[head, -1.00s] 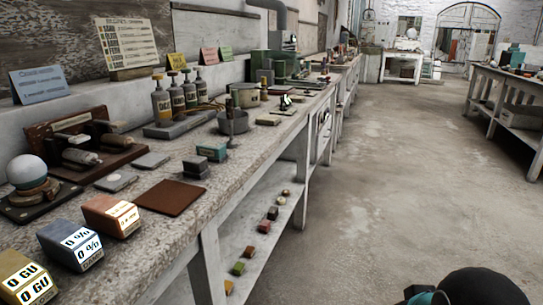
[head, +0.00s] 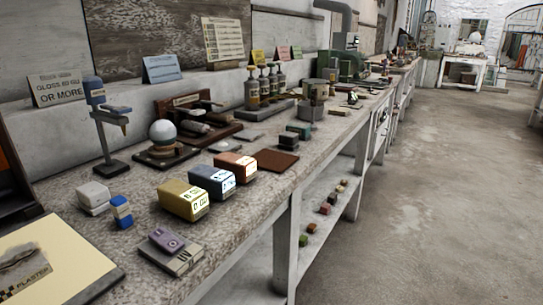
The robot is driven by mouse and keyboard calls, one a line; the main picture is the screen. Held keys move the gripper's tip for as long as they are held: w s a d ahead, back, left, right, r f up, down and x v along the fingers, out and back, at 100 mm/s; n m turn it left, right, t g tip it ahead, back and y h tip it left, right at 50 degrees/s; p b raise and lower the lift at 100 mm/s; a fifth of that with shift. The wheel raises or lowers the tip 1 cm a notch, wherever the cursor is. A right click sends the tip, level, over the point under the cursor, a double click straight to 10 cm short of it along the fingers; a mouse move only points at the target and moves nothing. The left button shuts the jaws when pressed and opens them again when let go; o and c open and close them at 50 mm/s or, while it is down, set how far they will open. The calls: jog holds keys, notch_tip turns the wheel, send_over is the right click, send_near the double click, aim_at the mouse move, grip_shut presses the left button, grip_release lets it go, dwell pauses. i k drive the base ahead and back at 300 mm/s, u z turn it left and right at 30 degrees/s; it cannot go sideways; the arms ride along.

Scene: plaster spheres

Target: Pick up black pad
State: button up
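A small dark block (head: 288,138), which looks like the black pad, lies on the long speckled workbench (head: 240,205). It sits just in front of a small teal-topped box (head: 299,130) and behind a flat brown square (head: 275,161). It is small in the head view, so its details are hard to tell. My gripper is not in view.
A yellow block (head: 183,200), a blue block (head: 211,181) and an orange-brown block (head: 236,166) stand near the front edge. A white sphere (head: 163,132) on a stand and several bottles (head: 265,87) stand behind. The floor (head: 400,210) at right is clear.

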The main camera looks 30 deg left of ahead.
aim_at(287, 141)
jog(key=k, duration=0.3)
jog(key=u, duration=0.85)
